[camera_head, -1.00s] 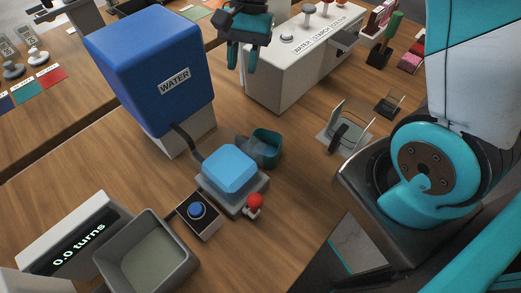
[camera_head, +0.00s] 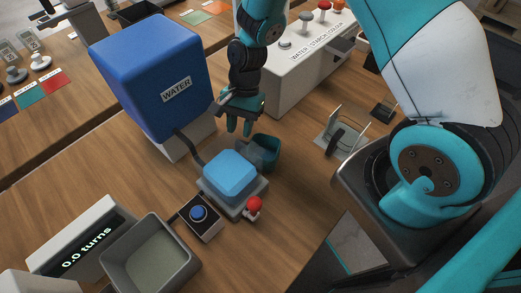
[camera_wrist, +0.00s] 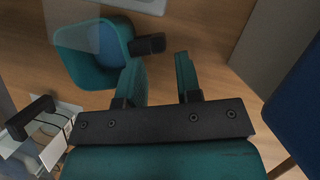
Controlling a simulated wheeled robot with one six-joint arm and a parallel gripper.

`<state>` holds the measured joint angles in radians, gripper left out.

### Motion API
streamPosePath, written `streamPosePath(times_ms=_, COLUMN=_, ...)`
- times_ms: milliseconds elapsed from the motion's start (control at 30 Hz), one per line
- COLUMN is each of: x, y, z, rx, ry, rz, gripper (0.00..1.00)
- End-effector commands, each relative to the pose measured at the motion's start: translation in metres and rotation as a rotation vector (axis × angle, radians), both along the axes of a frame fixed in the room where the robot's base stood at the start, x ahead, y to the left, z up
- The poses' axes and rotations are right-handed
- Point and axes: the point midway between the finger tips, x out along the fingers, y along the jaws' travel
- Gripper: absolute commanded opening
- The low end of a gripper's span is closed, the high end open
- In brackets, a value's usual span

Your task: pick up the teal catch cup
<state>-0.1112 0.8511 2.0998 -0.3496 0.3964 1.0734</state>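The teal catch cup (camera_head: 266,153) stands on the wooden table behind the light-blue block, which hides part of it in the head view. In the wrist view the cup (camera_wrist: 92,68) is at the upper left, with a dark handle (camera_wrist: 149,44) pointing right toward the fingers. My gripper (camera_head: 240,126) is above the table just behind and left of the cup. In the wrist view its two fingers (camera_wrist: 163,75) are apart with nothing between them. The left finger is close to the cup and its handle; I cannot tell whether they touch.
A blue WATER tank (camera_head: 150,75) stands left of my gripper. The light-blue block (camera_head: 231,173) on a grey base and a red knob (camera_head: 254,205) are in front. A white dispenser box (camera_head: 305,65) is behind, and a small wire stand (camera_head: 342,133) is to the right.

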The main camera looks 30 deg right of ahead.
Motion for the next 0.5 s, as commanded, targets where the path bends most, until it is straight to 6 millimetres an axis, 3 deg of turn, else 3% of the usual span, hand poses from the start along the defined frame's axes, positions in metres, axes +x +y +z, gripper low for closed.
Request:
streamPosePath(times_ms=233, x=-0.013, y=0.011, z=-0.029, rx=-0.001, ry=0.004, rz=0.002, gripper=0.32)
streamPosePath(times_ms=500, x=-0.013, y=0.012, z=-0.035, rx=0.000, ry=0.000, rz=0.000, gripper=0.32)
